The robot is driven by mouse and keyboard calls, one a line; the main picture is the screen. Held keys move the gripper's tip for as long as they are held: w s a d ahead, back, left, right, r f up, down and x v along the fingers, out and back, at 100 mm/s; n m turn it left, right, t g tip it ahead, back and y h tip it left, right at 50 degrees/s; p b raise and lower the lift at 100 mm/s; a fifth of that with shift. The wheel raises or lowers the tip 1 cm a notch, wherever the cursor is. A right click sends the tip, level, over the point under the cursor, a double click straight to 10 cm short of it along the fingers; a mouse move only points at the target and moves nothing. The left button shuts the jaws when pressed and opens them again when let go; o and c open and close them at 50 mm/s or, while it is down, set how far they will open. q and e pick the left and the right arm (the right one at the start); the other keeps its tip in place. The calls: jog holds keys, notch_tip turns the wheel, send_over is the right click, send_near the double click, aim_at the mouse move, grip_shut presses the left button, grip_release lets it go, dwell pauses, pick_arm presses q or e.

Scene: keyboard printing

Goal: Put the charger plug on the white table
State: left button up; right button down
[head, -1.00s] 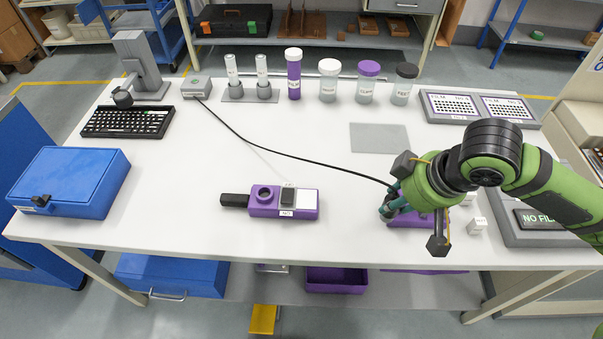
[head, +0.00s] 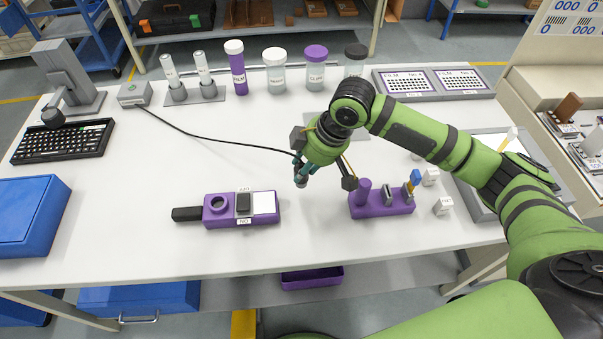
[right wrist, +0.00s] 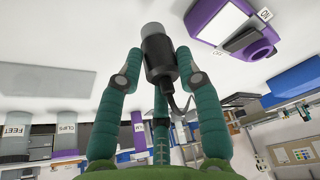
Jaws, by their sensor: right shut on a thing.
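The charger plug (right wrist: 158,60) is a dark cylinder with a grey tip, seen in the right wrist view between the teal fingers. My right gripper (head: 302,172) is shut on it, and the plug's tip points down over the white table (head: 150,225). In the head view the fingers partly hide the plug, and I cannot tell whether it touches the table. A black cable (head: 220,137) runs from a small grey box (head: 134,95) to the gripper. My left gripper is not in view.
A purple device (head: 240,209) with a black handle lies left of the gripper. A purple stand (head: 383,204) is to the right, with small white blocks beside it. The table's middle is largely clear.

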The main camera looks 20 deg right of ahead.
jog(key=shift+w+a+f, duration=0.2)
jog(key=shift+f+p, duration=0.3)
jog(key=shift+f, duration=1.75)
jog(key=c, duration=0.8)
grip_release()
jog(key=shift+f, duration=0.1)
jog(key=shift+c, duration=0.2)
jog(key=v, duration=1.2)
jog(key=shift+b, duration=0.3)
